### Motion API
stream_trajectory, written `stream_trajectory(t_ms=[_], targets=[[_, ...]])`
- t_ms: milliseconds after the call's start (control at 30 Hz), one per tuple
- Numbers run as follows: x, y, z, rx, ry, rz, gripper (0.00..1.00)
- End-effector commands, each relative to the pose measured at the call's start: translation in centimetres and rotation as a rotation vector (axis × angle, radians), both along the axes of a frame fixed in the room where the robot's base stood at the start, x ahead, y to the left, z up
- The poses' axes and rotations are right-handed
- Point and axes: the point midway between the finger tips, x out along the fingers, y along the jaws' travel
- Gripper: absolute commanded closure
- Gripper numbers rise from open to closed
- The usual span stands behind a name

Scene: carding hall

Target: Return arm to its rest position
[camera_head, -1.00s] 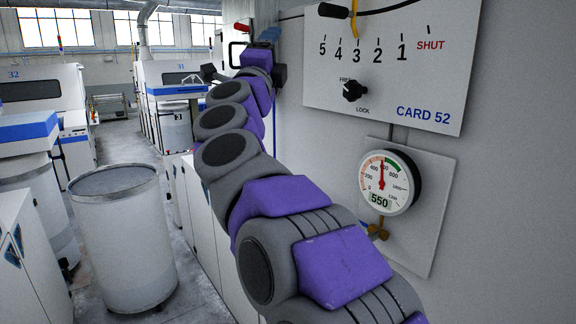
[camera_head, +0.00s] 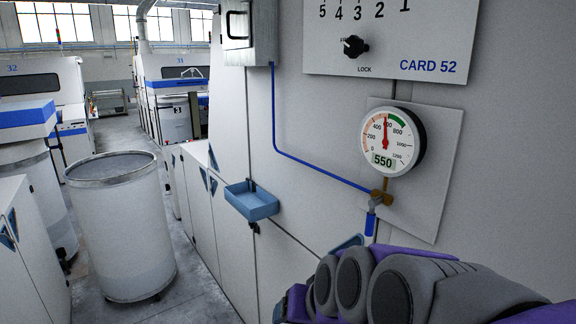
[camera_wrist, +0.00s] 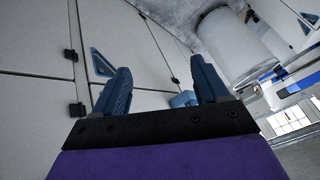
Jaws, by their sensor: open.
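My arm (camera_head: 400,285), purple and grey, is folded low at the bottom right of the head view. My gripper (camera_wrist: 163,84) shows in the wrist view with its two blue fingers wide apart and nothing between them. In the head view I cannot make out its fingertips. Beyond the fingers in the wrist view are pale cabinet doors and part of a light blue tray (camera_wrist: 183,99), apart from the gripper.
The blue tray (camera_head: 252,200) juts from the machine wall. A round gauge (camera_head: 393,142) reading 550 and the CARD 52 panel (camera_head: 385,40) are above my arm. A blue hose (camera_head: 310,167) runs to the brass valve. A large grey can (camera_head: 122,230) stands left on the floor.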

Motion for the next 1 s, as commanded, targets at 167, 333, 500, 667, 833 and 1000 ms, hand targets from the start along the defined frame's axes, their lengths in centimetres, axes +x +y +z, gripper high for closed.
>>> stream_trajectory(t_ms=[167, 333, 500, 667, 833, 1000], targets=[[-9.0, -5.1, -7.4, -0.144, 0.257, 0.018, 0.26], [-17.2, -9.0, -11.7, -0.242, 0.482, 0.024, 0.26], [-22.3, -11.1, -13.7, -0.293, 0.626, 0.025, 0.26], [-23.6, -11.7, -13.9, -0.308, 0.660, 0.025, 0.26], [-23.6, -11.7, -13.9, -0.307, 0.660, 0.026, 0.26], [-23.5, -11.6, -13.9, -0.307, 0.659, 0.025, 0.26]])
